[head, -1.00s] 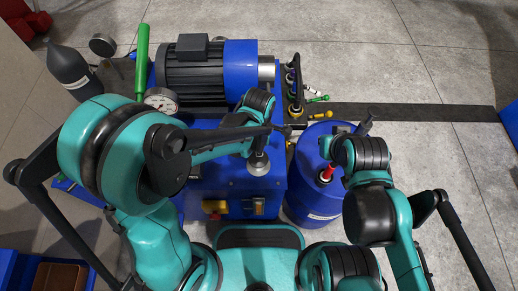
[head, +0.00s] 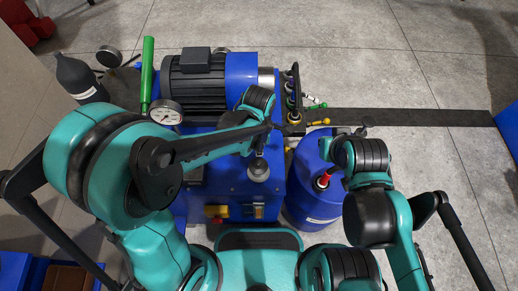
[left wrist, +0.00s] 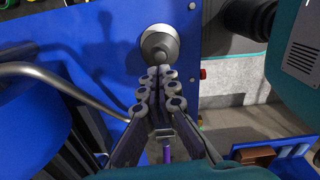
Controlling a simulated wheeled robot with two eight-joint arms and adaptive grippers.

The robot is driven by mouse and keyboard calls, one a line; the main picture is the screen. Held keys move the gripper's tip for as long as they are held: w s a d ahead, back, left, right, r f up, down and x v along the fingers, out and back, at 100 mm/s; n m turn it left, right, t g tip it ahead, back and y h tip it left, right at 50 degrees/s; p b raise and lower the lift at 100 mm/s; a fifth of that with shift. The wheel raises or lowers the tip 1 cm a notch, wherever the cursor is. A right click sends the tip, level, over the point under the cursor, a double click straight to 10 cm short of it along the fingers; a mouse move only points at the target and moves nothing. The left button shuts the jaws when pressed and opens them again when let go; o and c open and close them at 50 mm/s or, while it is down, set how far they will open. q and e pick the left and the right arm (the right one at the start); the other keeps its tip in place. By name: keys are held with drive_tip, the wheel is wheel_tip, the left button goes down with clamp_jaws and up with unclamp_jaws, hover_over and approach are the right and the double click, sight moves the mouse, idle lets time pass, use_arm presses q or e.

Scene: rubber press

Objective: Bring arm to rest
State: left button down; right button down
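My left arm reaches from the left across the blue machine (head: 232,190). Its gripper (head: 270,130) is small and dark in the head view, partly hidden by its own wrist. In the left wrist view the left gripper's fingers (left wrist: 160,80) lie together with nothing between them. Their tips are at the lower edge of a round grey knob (left wrist: 160,46) in the picture; whether they touch it I cannot tell. The knob (head: 259,168) also shows in the head view. My right arm is bent over the blue drum (head: 310,205); its gripper (head: 352,133) is dark and its fingers are unclear.
A motor (head: 195,78) and a pressure gauge (head: 165,111) stand behind the left forearm. A green handle (head: 148,70) rises beside them. A red-handled part (head: 323,181) is on the drum. A dark bottle (head: 78,78) stands at left. Open floor (head: 430,150) lies to the right.

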use_arm(q)
drive_tip(key=shift+r, duration=0.15)
idle(0.4)
drive_tip(key=s+a+r+m+t, duration=0.2)
drive_tip(key=a+r+m, duration=0.4)
drive_tip(key=a+m, duration=0.3)
drive_tip(key=s+a+r+m+t, duration=0.3)
drive_tip(key=a+r+m+t, duration=0.2)
drive_tip(key=a+r+m, duration=0.2)
drive_tip(key=a+m, duration=0.2)
drive_tip(key=m, duration=0.1)
drive_tip(key=shift+r, duration=0.3)
drive_tip(key=shift+s, duration=0.1)
